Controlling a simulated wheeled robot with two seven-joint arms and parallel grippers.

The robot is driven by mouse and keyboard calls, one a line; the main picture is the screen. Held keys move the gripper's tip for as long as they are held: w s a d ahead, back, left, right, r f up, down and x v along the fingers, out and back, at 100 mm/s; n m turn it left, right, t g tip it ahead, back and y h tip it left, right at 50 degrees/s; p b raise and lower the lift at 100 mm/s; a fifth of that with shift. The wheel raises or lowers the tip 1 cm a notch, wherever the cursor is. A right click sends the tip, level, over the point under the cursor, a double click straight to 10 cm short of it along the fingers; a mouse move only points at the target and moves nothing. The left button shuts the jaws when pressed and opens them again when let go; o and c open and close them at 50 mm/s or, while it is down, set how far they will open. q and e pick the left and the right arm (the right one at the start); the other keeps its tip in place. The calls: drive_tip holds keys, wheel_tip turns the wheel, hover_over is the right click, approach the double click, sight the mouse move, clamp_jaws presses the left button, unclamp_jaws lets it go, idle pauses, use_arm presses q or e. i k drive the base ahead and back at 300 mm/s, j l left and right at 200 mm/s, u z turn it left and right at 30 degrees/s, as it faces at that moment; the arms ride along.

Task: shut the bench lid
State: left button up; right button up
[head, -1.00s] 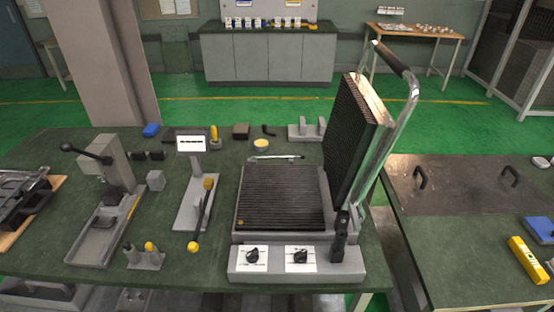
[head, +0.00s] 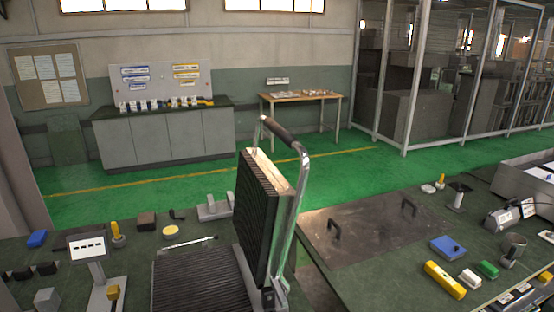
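The bench heating unit stands open on the green table in the head view. Its lid (head: 262,215) is a thick dark ribbed panel, raised nearly upright and leaning back slightly. A bent metal tube handle (head: 302,185) with a dark grip (head: 280,130) rises above the lid's top and runs down its right side. The ribbed lower plate (head: 200,282) lies flat and bare to the left of the lid. The front of the unit is cut off by the bottom edge. Neither of my grippers shows.
A flat dark panel (head: 372,238) with two handles lies on the bench to the right. A display stand (head: 92,257) is at left. Green floor is clear behind.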

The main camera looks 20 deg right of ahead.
sight(267, 208)
drive_tip(key=i+l, duration=0.1)
drive_tip(key=l, duration=0.2)
drive_tip(key=i+l, duration=0.15)
drive_tip(key=l, duration=0.15)
drive_tip(key=i+l, duration=0.1)
drive_tip(key=l, duration=0.25)
drive_tip(key=i+l, duration=0.1)
drive_tip(key=l, duration=0.2)
drive_tip(key=z, duration=0.05)
